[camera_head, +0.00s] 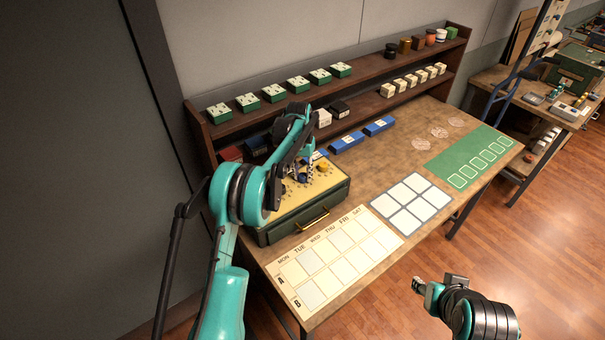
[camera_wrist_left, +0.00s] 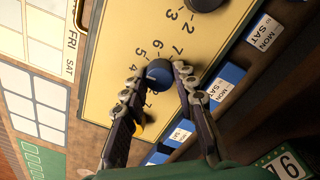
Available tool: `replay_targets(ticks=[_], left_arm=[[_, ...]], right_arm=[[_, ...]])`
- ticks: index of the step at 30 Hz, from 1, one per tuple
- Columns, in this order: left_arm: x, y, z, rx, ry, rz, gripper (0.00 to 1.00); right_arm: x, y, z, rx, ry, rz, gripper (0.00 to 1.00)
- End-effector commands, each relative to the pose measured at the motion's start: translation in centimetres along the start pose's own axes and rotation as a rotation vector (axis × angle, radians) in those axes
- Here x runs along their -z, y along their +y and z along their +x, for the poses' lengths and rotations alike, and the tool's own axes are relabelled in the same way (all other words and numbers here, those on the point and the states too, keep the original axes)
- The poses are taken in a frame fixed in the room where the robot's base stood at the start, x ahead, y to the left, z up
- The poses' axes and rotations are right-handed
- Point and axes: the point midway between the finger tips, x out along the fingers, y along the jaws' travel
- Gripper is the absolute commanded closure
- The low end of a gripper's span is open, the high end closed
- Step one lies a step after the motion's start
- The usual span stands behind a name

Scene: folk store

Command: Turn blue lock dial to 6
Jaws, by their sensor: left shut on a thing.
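The blue lock dial (camera_wrist_left: 159,73) sits on a pale yellow panel (camera_wrist_left: 118,32) in the left wrist view. My left gripper (camera_wrist_left: 156,74) has one finger on each side of it and is shut on it. Printed digits 7, 6, 5 and 4 curve around the dial's far side. I cannot make out a pointer mark on the dial. In the head view my left gripper (camera_head: 305,168) is low over the yellow-topped green box (camera_head: 318,205), and the arm partly hides the dials. My right gripper (camera_head: 420,287) is at the lower right, away from the box; its jaws are unclear.
A black dial (camera_wrist_left: 207,3) is at the wrist view's top edge, and a yellow piece (camera_wrist_left: 138,130) is partly hidden by the left finger. Blue labelled blocks (camera_head: 347,142) lie behind the box. A weekday chart (camera_head: 296,276) lies in front. A shelf (camera_head: 235,123) stands behind.

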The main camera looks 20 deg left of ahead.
Motion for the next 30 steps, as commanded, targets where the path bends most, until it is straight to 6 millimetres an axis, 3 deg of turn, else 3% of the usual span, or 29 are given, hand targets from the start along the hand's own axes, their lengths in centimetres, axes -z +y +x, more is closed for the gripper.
replay_targets(ticks=[30], left_arm=[[0.09, 0.1, 0.03, 0.0, -0.043, 0.921, 1.0]], right_arm=[[0.19, 0.0, -0.27, 0.0, 0.0, 0.0, 0.6]])
